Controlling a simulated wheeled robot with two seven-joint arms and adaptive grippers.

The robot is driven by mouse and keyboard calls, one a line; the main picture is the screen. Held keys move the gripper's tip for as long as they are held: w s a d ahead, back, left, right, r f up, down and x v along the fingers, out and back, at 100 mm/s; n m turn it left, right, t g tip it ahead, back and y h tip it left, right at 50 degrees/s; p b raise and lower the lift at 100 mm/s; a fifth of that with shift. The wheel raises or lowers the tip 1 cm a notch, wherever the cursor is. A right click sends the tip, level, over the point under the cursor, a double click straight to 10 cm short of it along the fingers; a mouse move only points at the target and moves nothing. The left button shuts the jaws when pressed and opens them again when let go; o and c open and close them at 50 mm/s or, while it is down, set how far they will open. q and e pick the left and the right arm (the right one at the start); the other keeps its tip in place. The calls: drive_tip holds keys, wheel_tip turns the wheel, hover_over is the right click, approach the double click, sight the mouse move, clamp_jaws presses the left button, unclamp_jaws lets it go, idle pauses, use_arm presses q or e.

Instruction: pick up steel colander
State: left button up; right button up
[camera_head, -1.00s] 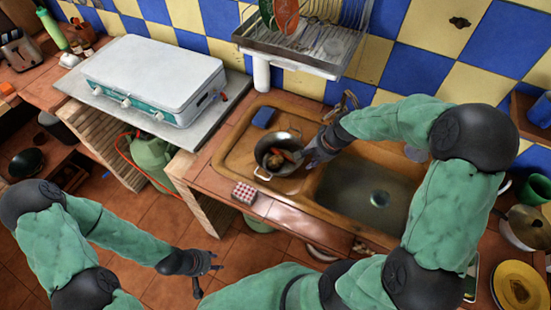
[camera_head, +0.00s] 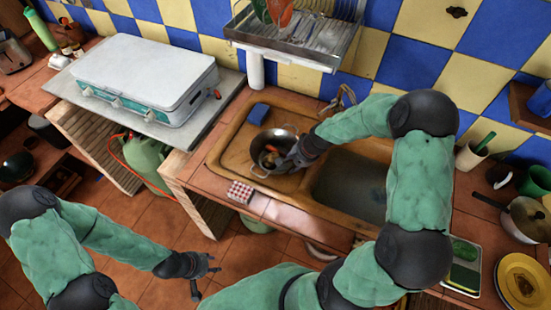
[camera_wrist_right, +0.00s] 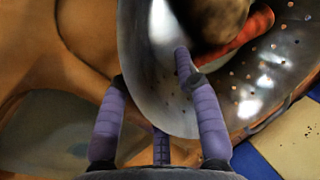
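The steel colander (camera_head: 287,134) is a shiny two-handled bowl on the tan drainboard left of the sink basin. A brown round item and an orange-red item lie in it. My right gripper (camera_head: 290,163) is at the colander's right front rim. In the right wrist view, my right gripper (camera_wrist_right: 150,68) has its purple fingers spread apart at the rim of the perforated colander (camera_wrist_right: 245,90). One finger reaches over the inner wall, another is beside the rim; contact is unclear. My left gripper (camera_head: 206,277) is open and empty over the floor, far from the colander.
The dish rack (camera_head: 290,45) hangs above. The sink basin (camera_head: 350,190) is right of the colander.

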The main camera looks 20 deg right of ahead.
drive_tip(key=shift+w+f, duration=0.15)
drive_tip(key=shift+f, duration=0.25)
clamp_jaws()
drive_tip(key=shift+r, duration=0.15)
